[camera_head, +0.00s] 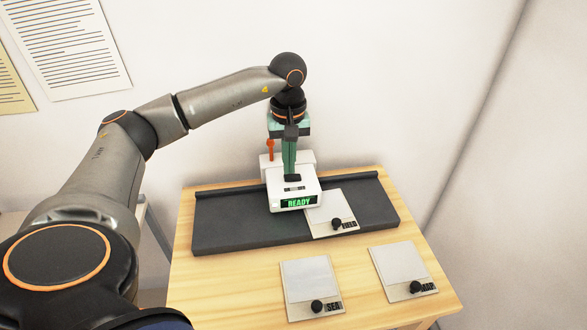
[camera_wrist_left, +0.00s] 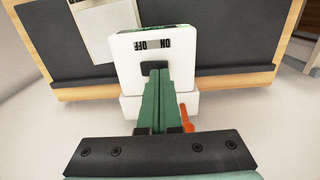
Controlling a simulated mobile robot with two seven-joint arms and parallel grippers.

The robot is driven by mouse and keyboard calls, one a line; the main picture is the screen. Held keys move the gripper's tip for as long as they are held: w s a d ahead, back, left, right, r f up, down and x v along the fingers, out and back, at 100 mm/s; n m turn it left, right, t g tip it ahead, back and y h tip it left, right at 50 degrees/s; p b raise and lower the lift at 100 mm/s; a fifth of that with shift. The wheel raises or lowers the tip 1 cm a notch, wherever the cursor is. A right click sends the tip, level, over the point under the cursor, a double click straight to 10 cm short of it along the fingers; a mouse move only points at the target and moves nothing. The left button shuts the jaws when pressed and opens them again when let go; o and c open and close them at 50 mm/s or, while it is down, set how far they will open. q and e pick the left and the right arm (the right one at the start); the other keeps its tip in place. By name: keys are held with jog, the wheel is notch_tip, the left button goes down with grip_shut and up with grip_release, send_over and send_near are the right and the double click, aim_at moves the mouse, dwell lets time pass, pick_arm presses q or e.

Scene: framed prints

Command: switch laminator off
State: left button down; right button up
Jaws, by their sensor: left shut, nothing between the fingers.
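The laminator (camera_head: 296,197) is a white box on a dark mat, with a lit green READY display on its front. Its top carries an ON/OFF label, which shows upside down in the left wrist view, where the laminator (camera_wrist_left: 180,58) is close below. My left gripper (camera_head: 291,178) is shut and empty, pointing down at the laminator's top right beside that label. My right gripper is not in view.
An orange lever (camera_head: 269,149) stands at the laminator's back left. A pale plate (camera_head: 326,210) with a black knob lies partly beside the laminator on the dark mat (camera_head: 222,224). Two similar plates (camera_head: 308,280) (camera_head: 397,264) lie on the wooden table (camera_head: 235,285). A wall stands behind.

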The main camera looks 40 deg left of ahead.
pick_arm(q)
jog(key=shift+f+b, duration=0.45)
jog(key=shift+f, duration=0.35)
dwell(0.4)
jog(key=shift+r+p, duration=0.6)
notch_tip(320, 180, up, 6)
jog(key=p, duration=0.5)
jog(key=shift+f, duration=0.1)
jog(key=shift+s, duration=0.1)
